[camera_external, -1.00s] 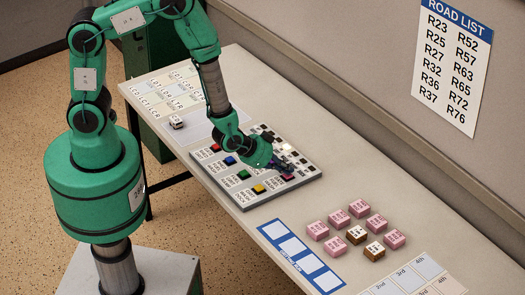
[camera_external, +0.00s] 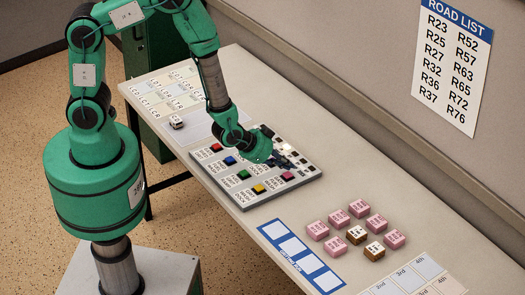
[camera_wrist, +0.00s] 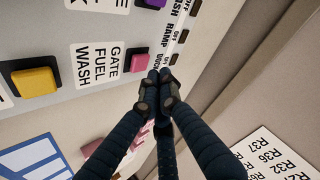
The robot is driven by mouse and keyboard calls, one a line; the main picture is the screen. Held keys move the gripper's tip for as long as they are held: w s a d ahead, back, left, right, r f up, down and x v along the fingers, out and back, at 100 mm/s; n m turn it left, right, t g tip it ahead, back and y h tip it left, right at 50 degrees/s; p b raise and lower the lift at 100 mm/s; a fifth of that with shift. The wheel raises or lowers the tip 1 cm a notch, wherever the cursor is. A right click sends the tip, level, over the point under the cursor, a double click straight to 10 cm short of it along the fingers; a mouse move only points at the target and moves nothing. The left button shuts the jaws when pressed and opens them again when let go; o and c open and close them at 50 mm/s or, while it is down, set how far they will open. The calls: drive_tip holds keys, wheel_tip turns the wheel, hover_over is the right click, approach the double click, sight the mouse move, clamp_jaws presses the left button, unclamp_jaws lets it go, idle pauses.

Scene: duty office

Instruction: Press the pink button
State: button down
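The pink button (camera_external: 288,176) is at the right end of the grey button panel (camera_external: 240,205) on the table. In the wrist view the pink button (camera_wrist: 139,61) is raised on the panel beside the "GATE FUEL WASH" label. My gripper (camera_external: 282,164) is just behind the button in the external view. In the wrist view its dark fingers (camera_wrist: 158,82) meet at the tips, shut and empty. The tips appear just beside the button in the picture; their exact height above the panel is hard to tell.
A yellow button (camera_external: 259,188) and a green button (camera_external: 243,174) are on the panel, with blue and red ones further left. A purple button (camera_wrist: 155,3) shows at the top of the wrist view. Pink blocks (camera_external: 338,221) and brown-sided blocks stand to the right.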

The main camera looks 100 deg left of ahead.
sight(286, 175)
drive_tip(key=shift+r+p, duration=1.6)
drive_tip(key=shift+r, duration=0.85)
drive_tip(key=d+r+h+b, duration=0.1)
drive_tip(key=d+r+h, duration=0.1)
drive_tip(key=d+r, duration=0.45)
drive_tip(key=s+d+r+m+h+b, duration=0.1)
drive_tip(key=d+r, duration=0.2)
drive_tip(key=r, duration=0.6)
drive_tip(key=d+r+h+b, duration=0.1)
drive_tip(key=d+r+h, duration=0.1)
drive_tip(key=d+r, duration=0.45)
drive_tip(key=s+d+r+m+b, duration=0.15)
drive_tip(key=s+d+r, duration=0.25)
drive_tip(key=s+r, duration=0.75)
drive_tip(key=s+r+g+b, duration=0.1)
drive_tip(key=s+r, duration=0.1)
drive_tip(key=s, duration=0.6)
drive_tip(key=s+d+r+g+b, duration=0.1)
drive_tip(key=s+r, duration=0.1)
drive_tip(key=s, duration=0.6)
drive_tip(key=shift+d, duration=0.25)
drive_tip(key=shift+s, duration=0.1)
